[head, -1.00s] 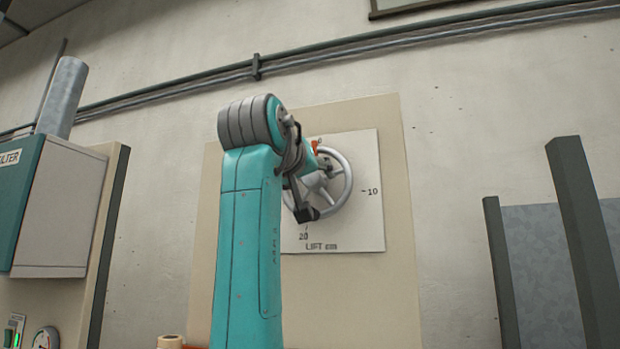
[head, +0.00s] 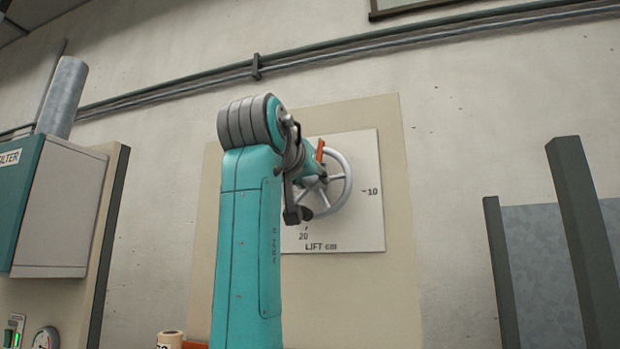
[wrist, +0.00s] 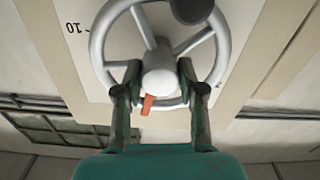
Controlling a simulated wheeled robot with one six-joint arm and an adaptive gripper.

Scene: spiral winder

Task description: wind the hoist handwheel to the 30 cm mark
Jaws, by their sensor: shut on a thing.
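The grey spoked handwheel (head: 346,186) is on a white dial plate (head: 365,225) marked 10 at right and 20 at the bottom, above the words LIFT cm. An orange pointer (head: 320,150) shows at the wheel's upper part, just right of the top. In the wrist view my gripper (wrist: 160,75) has one finger on each side of the wheel's pale hub (wrist: 160,82) and is shut on it. The orange pointer is beside the hub in that view. A dark round knob (wrist: 190,8) sits on the rim. My arm hides the wheel's left side in the head view.
A teal and grey filter cabinet (head: 60,210) stands at the left. Dark posts (head: 583,235) stand at the right. Pipes (head: 400,45) cross the wall above the dial. The wall between dial and posts is bare.

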